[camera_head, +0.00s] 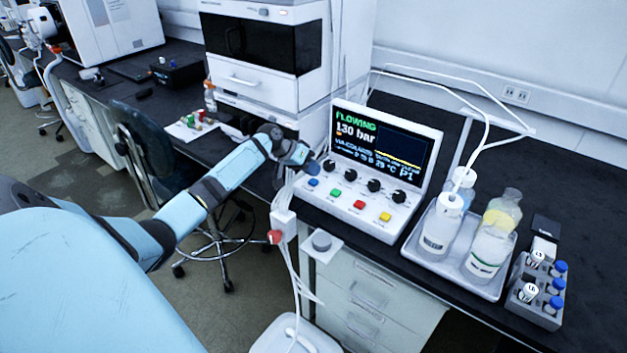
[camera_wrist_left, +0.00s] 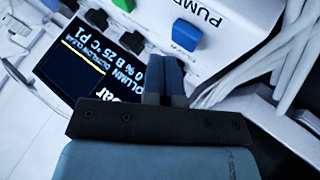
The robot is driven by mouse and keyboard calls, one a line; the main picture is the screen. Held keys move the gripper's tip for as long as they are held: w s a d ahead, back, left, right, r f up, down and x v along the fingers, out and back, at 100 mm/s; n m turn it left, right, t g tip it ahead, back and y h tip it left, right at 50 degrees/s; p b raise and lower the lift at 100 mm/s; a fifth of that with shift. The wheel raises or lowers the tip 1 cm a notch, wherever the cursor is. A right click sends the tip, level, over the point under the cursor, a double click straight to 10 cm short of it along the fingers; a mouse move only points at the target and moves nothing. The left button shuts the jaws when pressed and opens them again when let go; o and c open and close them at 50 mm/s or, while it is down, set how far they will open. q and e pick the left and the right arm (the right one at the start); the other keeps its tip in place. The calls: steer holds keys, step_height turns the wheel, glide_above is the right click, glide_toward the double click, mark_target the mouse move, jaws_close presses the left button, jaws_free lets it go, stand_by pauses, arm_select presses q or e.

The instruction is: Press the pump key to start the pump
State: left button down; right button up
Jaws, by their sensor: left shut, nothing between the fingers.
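The white pump controller (camera_head: 420,165) stands on the black bench, with its screen reading FLOWING and 130 bar. Below its dark knobs is a row of keys: blue (camera_head: 313,182), green (camera_head: 335,191), red (camera_head: 359,204) and yellow (camera_head: 385,216). My left gripper (camera_head: 311,166) is shut and empty above the panel's left end, near the blue key. In the left wrist view, its closed fingertips (camera_wrist_left: 165,58) show close to the blue key (camera_wrist_left: 187,35); I cannot tell whether they touch. The word PUMP and the green key (camera_wrist_left: 125,4) lie beyond. My right gripper is out of view.
A white tray (camera_head: 456,280) with bottles stands to the controller's right, beside a grey vial rack (camera_head: 540,312). White tubing (camera_head: 495,85) arches behind. A tall instrument stack (camera_head: 262,85) stands behind my left arm. A chair (camera_head: 150,150) is at the left.

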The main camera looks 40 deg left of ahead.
mark_target(313, 180)
arm_select(q)
step_height(313, 180, up, 5)
steer(key=p, duration=0.4)
stand_by(0.3)
stand_by(0.5)
